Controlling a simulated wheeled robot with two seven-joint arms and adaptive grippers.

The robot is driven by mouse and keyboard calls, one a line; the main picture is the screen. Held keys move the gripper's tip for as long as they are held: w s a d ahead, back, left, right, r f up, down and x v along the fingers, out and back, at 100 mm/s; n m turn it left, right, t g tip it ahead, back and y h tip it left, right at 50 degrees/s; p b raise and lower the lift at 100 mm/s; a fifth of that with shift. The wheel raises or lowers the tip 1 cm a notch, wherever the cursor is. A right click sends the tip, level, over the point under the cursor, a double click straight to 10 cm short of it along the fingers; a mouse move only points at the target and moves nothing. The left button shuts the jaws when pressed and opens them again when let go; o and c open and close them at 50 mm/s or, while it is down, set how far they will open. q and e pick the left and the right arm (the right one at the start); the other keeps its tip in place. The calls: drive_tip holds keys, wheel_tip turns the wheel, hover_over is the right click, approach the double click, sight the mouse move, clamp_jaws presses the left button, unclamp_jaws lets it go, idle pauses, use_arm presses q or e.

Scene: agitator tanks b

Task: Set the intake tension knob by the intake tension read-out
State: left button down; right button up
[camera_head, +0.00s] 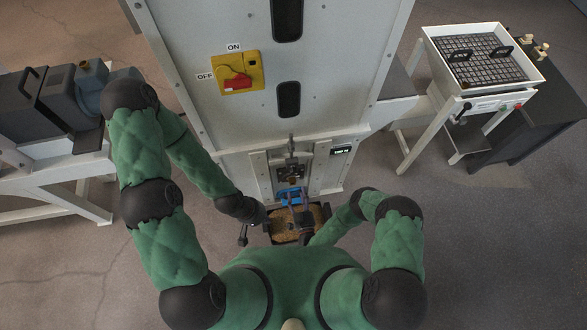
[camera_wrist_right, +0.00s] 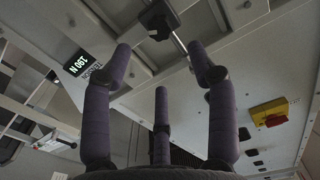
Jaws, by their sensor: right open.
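The intake tension read-out (camera_wrist_right: 76,64) is a small black display with pale digits, seen upside down in the right wrist view; it seems to read 190 N. It also shows at the column's lower right in the head view (camera_head: 342,149). A black knob (camera_wrist_right: 158,20) on a metal shaft lies beyond the fingertips of my right gripper (camera_wrist_right: 160,60), which is open and empty, apart from it. In the head view my right gripper (camera_head: 299,199) is in front of the column's lower panel. My left gripper (camera_head: 244,235) is lower left; its fingers are too small to judge.
A yellow switch plate with a red handle (camera_head: 237,82) is on the column (camera_head: 200,30). A blue part (camera_head: 290,195) and a brown-filled tray (camera_head: 282,236) are close around my right gripper. A white-framed machine (camera_head: 432,38) stands right, a grey motor (camera_head: 60,90) left.

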sight(294, 173)
drive_tip(key=w, duration=0.3)
drive_tip(key=w+a+b, duration=0.1)
drive_tip(key=w, duration=0.3)
drive_tip(key=w+a, duration=0.1)
drive_tip(key=w, duration=0.2)
drive_tip(key=shift+w, duration=0.25)
drive_tip(key=c, duration=1.1)
